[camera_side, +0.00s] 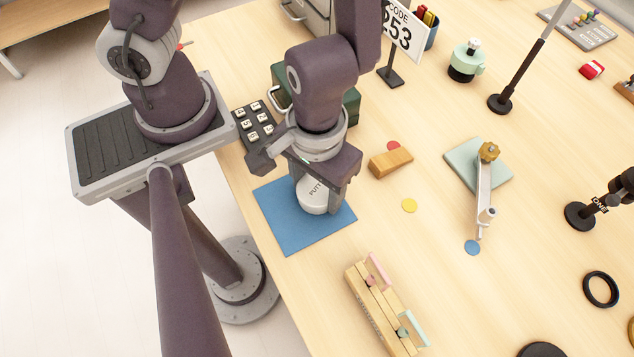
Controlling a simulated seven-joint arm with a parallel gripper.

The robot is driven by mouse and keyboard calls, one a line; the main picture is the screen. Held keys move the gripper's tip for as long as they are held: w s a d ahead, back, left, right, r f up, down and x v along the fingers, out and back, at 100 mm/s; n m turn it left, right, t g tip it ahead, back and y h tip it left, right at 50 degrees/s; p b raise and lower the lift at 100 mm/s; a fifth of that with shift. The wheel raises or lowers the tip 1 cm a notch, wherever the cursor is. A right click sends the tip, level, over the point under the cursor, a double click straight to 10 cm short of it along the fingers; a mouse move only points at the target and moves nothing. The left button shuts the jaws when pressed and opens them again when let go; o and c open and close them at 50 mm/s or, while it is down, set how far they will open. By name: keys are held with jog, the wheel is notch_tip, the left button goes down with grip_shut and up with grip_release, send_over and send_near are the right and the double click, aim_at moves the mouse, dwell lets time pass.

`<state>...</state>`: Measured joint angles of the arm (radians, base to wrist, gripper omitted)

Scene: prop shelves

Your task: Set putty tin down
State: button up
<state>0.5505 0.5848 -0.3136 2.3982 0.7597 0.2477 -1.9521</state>
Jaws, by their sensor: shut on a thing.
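The putty tin (313,198) is a white round tin with dark lettering, in the middle of the side view. My gripper (322,192) points down and is shut on the tin, with a finger on either side of it. The tin is over the blue mat (292,236). I cannot tell whether its bottom touches the mat. The gripper and wrist hide the tin's upper back part.
A keypad (254,122) and a green box (345,103) stand behind my gripper. A wooden rack (380,308) stands in front. The mat's front part is bare.

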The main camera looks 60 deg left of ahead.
aim_at(317, 188)
jog(key=shift+f, duration=0.1)
jog(key=o, duration=1.5)
jog(key=shift+o, duration=0.2)
notch_tip(317, 188, up, 12)
jog(key=a+r+m+t, duration=0.4)
jog(key=a+r, duration=0.8)
jog(key=a, duration=0.3)
jog(key=shift+r+m+t, duration=0.15)
jog(key=shift+m+t, duration=0.15)
jog(key=shift+t, duration=0.5)
